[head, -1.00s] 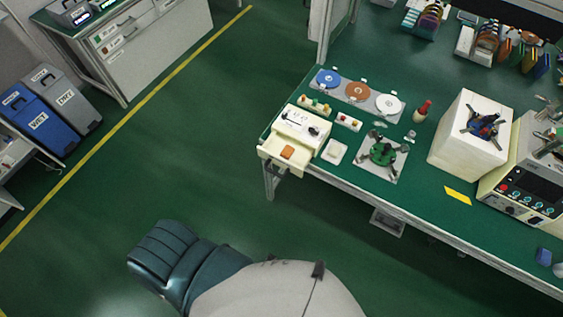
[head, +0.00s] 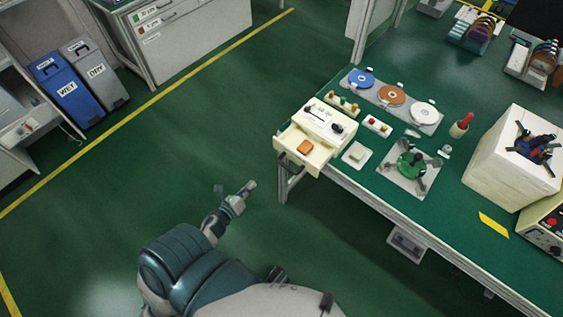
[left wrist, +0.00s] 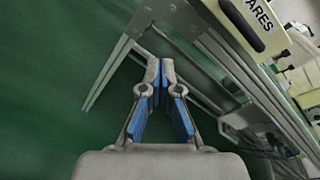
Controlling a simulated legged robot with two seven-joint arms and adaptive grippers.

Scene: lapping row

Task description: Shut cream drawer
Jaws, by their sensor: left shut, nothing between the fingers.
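The cream drawer (head: 290,146) sticks out open from the front of a small cream cabinet (head: 340,113) at the near left corner of the green bench. An orange block (head: 304,147) lies in it. In the left wrist view the drawer front (left wrist: 246,22) shows at the upper right, with part of a label ending "ARES". My left gripper (head: 250,186) is shut and empty, left of and in front of the drawer, apart from it. In the left wrist view its fingertips (left wrist: 160,64) meet, with the drawer beyond them to the right. My right gripper is not in view.
The bench's metal leg and frame (left wrist: 205,42) stand close beyond my left fingers. The floor left of the bench is clear.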

